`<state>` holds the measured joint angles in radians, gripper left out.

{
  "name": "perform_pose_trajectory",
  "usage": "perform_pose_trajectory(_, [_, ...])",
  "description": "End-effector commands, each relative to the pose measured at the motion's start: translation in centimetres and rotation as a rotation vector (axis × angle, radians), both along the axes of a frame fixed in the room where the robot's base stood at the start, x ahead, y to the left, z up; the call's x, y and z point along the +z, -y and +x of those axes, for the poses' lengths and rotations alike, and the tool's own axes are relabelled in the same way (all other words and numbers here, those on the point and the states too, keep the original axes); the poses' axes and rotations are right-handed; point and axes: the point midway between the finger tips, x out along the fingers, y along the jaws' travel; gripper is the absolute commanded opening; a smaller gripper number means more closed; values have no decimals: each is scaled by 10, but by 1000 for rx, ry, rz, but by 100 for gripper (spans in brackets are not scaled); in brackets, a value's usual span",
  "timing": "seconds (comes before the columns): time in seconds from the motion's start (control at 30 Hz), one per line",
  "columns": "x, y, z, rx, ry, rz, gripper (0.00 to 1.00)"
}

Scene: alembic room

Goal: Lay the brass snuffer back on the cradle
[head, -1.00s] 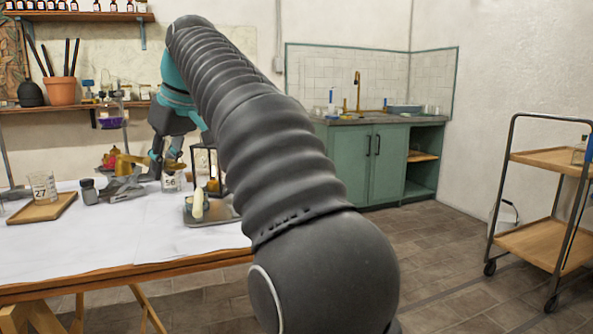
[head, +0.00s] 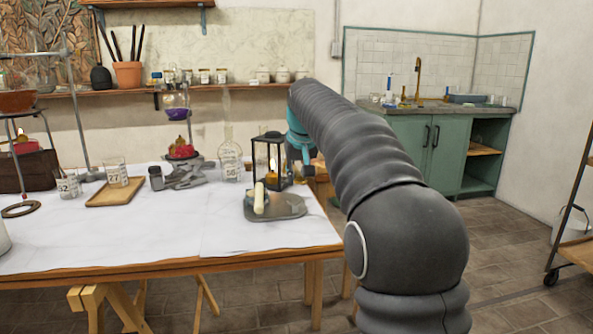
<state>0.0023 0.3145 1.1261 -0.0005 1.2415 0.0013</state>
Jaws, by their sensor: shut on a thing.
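My gripper (head: 304,166) is at the far right end of the table, just right of the black lantern and partly behind it. Little of its fingers shows; they are closed, and the brass snuffer they hold cannot be made out clearly now. A grey metal piece (head: 187,177), perhaps the cradle, lies on the white cloth left of the lantern, apart from my gripper. I cannot tell its shape clearly.
The black lantern (head: 268,160) with a lit flame stands close to my gripper. A grey tray (head: 290,208) bearing a pale candle (head: 260,198) is in front. A flask (head: 230,165) and a wooden tray (head: 100,195) stand left. The cloth's front middle is clear.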

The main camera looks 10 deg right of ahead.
Motion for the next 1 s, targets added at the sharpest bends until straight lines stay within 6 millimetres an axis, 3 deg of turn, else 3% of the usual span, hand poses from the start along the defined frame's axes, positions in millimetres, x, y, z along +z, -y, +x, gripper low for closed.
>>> perform_pose_trajectory(1.0, [-70, -1, -1, 4, 0, 0, 0])
